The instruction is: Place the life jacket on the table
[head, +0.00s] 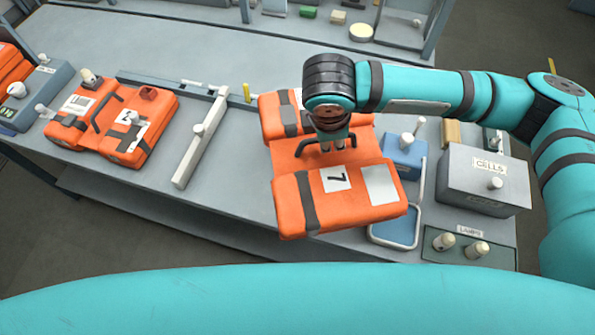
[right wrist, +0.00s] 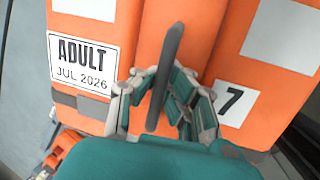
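An orange life jacket (head: 300,205) with a white "7" label is over the middle of the table (head: 225,185), its near end at the front edge. It fills much of the right wrist view (right wrist: 210,30), where an "ADULT JUL 2026" label shows. I cannot tell whether it rests fully on the tabletop. My right gripper (head: 335,147) is at the jacket's middle, its fingers on either side of the dark carry handle (right wrist: 165,75). The fingers (right wrist: 158,100) look apart, with a gap beside the handle. My left gripper is not in view.
Another orange life jacket (head: 125,125) lies at the left, beside a grey bar (head: 200,140). The table's back left is clear.

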